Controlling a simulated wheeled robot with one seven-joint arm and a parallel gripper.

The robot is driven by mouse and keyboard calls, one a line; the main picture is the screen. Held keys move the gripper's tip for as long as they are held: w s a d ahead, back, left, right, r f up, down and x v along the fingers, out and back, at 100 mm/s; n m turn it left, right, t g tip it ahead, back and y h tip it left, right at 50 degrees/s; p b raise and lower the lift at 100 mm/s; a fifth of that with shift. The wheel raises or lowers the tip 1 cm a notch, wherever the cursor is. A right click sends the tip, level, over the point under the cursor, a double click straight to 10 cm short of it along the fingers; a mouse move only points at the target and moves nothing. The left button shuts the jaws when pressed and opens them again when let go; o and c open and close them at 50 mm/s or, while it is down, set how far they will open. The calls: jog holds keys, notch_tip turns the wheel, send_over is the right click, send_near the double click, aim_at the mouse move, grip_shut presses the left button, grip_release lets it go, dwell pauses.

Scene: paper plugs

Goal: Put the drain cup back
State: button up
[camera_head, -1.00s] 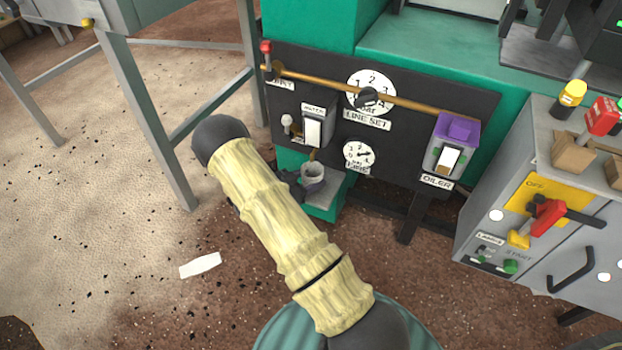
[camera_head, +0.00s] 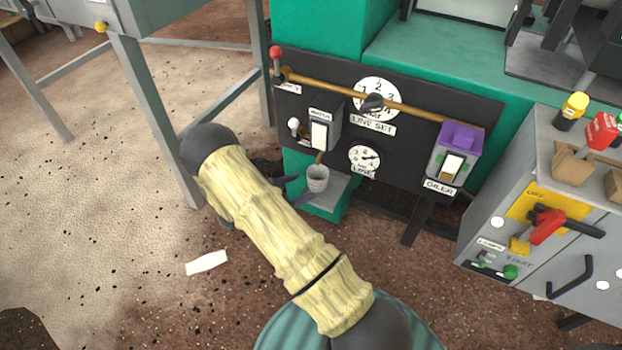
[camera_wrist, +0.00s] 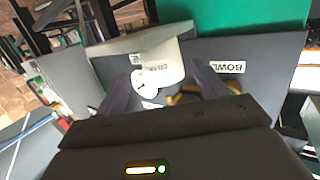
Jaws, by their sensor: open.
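The drain cup, a small grey cup (camera_head: 317,178), stands upright on the green and grey ledge (camera_head: 338,196) below the dark panel, under a short brown spout. My gripper (camera_head: 301,188) is open just left of the cup; its dark fingertips point towards it, and the cup looks clear of them. My arm hides part of the gripper. In the wrist view both fingers of my gripper (camera_wrist: 157,90) are spread. A pale grey rounded shape with lettering (camera_wrist: 155,60) shows beyond and between them; I cannot tell whether it is the cup.
The dark panel (camera_head: 410,160) carries dials, a brass rod, a white-fronted water box (camera_head: 320,133) and a purple-topped oiler (camera_head: 455,155) close behind the cup. A grey control cabinet (camera_head: 535,250) stands right. Metal table legs (camera_head: 160,120) stand left. A white paper (camera_head: 206,263) lies on the floor.

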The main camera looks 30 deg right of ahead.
jog(key=a, duration=0.3)
jog(key=a+p, duration=0.1)
jog(key=a, duration=0.1)
jog(key=shift+s+r, duration=0.35)
jog(key=shift+a, duration=0.25)
